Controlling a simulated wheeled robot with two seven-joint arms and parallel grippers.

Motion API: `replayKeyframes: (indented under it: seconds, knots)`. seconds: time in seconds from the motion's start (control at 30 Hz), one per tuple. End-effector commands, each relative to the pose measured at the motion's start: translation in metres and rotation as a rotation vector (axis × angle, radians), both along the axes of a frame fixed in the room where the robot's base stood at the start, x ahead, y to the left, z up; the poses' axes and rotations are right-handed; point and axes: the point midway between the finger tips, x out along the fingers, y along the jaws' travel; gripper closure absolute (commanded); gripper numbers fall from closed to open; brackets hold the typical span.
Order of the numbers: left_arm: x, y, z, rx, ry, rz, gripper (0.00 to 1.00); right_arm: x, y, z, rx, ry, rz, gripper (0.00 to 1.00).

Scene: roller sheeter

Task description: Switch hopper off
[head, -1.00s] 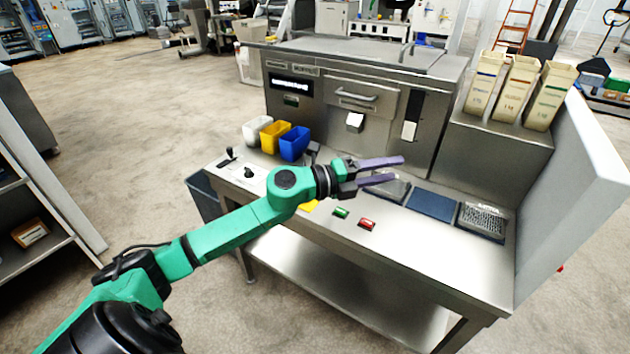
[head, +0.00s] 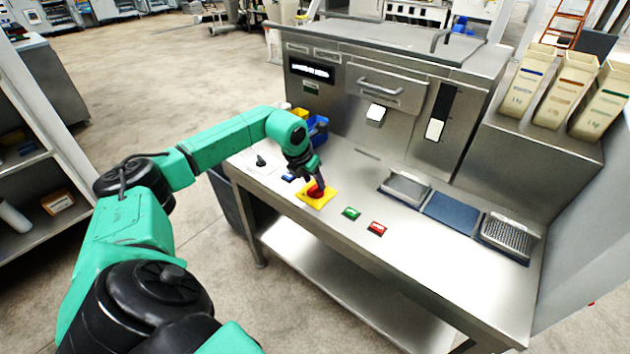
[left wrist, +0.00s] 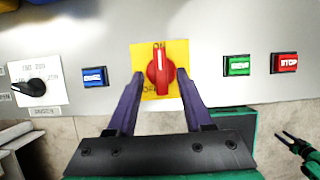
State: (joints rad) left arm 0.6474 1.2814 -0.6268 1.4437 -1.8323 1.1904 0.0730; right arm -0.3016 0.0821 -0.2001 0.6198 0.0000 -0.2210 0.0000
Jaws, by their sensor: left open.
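A red rotary switch (left wrist: 160,68) sits on a yellow plate (left wrist: 178,50). In the left wrist view its handle is upright, with its white mark toward the ON label at the top. An OFF label shows partly at the lower left. My left gripper (left wrist: 160,93) is open, with its purple fingers on either side of the red switch; I cannot tell if they touch it. In the head view the left gripper (head: 314,180) points down at the red switch (head: 316,190), partly covering it. A small dark gripper-like shape at the right edge of the wrist view looks like my right gripper.
A green button (head: 351,213) and a red stop button (head: 376,229) lie right of the yellow plate. A blue button (left wrist: 94,77) and a black selector knob (left wrist: 34,87) are left of it. Trays (head: 405,187) lie farther right on the steel table (head: 440,260).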

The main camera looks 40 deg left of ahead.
Motion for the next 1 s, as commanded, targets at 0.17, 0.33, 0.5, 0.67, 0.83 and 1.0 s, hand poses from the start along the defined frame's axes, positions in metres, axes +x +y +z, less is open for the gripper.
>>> replayKeyframes:
  seconds: [0.17, 0.33, 0.5, 0.67, 0.83, 1.0]
  knots:
    - [0.007, 0.0, -0.016, -0.001, -0.001, -0.001, 0.49, 0.002, 0.001, 0.002, 0.002, -0.004, 0.0, 0.5]
    - [0.007, 0.0, -0.016, 0.001, -0.001, -0.002, 0.49, 0.002, 0.003, 0.001, 0.004, -0.004, 0.0, 0.5]
    - [0.007, 0.0, -0.016, 0.0, -0.001, -0.001, 0.95, 0.002, 0.003, 0.001, 0.005, -0.004, -0.001, 0.5]
    - [0.007, 0.0, -0.016, 0.0, -0.001, -0.001, 1.0, 0.002, 0.003, 0.001, 0.005, -0.004, -0.001, 0.5]
    - [0.007, 0.0, -0.016, 0.0, -0.001, 0.011, 1.0, 0.002, 0.003, 0.002, 0.005, -0.004, -0.001, 0.5]
    - [0.007, -0.001, -0.015, 0.0, -0.001, 0.057, 1.0, 0.002, 0.003, 0.003, 0.004, -0.003, -0.001, 0.5]
